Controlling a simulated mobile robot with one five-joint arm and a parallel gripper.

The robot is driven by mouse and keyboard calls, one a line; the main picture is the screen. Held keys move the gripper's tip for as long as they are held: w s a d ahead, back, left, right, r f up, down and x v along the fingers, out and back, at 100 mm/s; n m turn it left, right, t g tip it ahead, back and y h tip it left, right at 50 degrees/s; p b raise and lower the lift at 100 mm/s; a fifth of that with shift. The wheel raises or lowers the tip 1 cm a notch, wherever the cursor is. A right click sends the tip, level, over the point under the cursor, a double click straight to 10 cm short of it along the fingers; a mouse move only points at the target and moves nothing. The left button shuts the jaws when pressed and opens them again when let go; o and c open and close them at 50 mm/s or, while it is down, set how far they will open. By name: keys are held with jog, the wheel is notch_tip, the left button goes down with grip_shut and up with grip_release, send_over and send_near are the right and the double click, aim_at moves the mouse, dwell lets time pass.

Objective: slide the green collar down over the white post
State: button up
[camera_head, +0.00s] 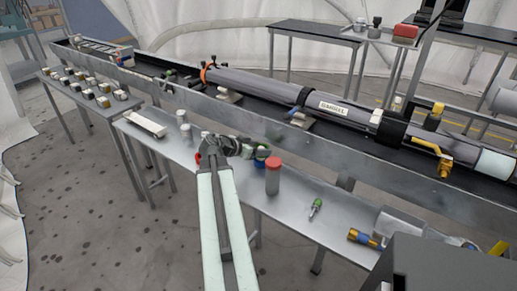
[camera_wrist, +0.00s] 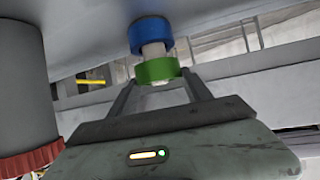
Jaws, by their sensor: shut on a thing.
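My gripper (camera_head: 252,151) is shut on the green collar (camera_head: 262,154), just above the bench. In the wrist view, the collar (camera_wrist: 157,70) sits between the two finger tips. The white post (camera_wrist: 153,49) shows as a short pale length between the collar and a blue ring (camera_wrist: 151,34). The blue ring is against the grey bench surface, which appears at the top of this tilted view. The collar is in line with the post and apart from the blue ring. I cannot tell for sure whether it is around the post's end. In the head view the post is mostly hidden.
A grey canister with a red cap (camera_head: 273,176) stands close right of my gripper; it fills the left of the wrist view (camera_wrist: 22,80). A long rail with a large tube (camera_head: 270,88) runs behind.

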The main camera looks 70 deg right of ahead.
jog(key=shift+f+b, duration=0.95)
jog(key=shift+f, duration=0.1)
jog(key=o, duration=1.6)
jog(key=shift+c, duration=0.2)
